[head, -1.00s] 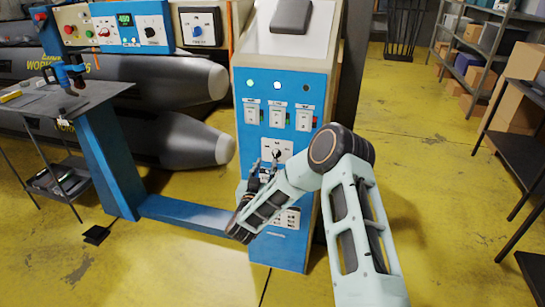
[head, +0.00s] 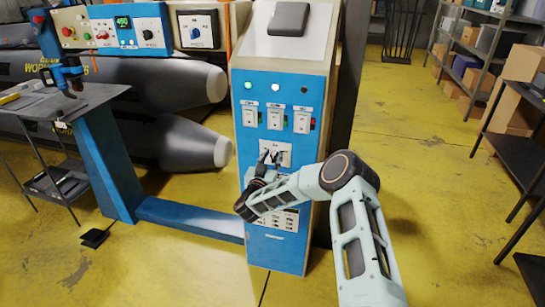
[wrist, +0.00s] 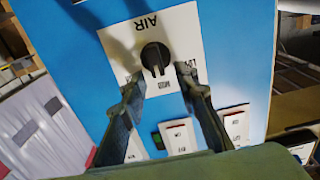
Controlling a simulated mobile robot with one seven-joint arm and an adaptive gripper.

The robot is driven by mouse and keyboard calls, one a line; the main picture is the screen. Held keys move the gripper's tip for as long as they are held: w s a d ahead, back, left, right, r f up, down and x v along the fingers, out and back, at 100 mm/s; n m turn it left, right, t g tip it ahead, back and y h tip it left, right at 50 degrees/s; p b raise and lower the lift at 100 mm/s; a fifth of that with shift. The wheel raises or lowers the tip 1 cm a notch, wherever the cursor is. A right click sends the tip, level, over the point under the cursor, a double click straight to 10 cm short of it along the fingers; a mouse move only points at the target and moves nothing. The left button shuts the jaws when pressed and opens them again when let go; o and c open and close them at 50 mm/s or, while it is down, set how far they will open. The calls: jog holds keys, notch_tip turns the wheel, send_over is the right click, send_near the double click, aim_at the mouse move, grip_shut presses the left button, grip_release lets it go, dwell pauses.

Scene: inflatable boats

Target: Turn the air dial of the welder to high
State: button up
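The welder (head: 286,242) is a tall blue and cream cabinet in the middle of the head view. Its air dial (wrist: 155,57) is a black round knob on a white plate marked AIR, upside down in the wrist view. A light mark on the knob faces the bottom of the wrist view; the labels around it are partly hidden by my fingers. The white plate (head: 284,147) also shows in the head view, with the knob largely covered. My gripper (wrist: 161,80) is open, one finger on each side of the knob's lower part, contact unclear. It also shows in the head view (head: 270,156).
Three white switches (head: 276,117) and indicator lights sit above the dial on the cabinet. A dark work table (head: 60,108) stands at the left, before large grey torpedo-shaped bodies (head: 190,145). Shelves with boxes (head: 500,50) stand at the right. Yellow floor is clear there.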

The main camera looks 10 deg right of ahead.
jog(key=shift+w, duration=0.15)
jog(key=shift+c, duration=0.2)
grip_shut()
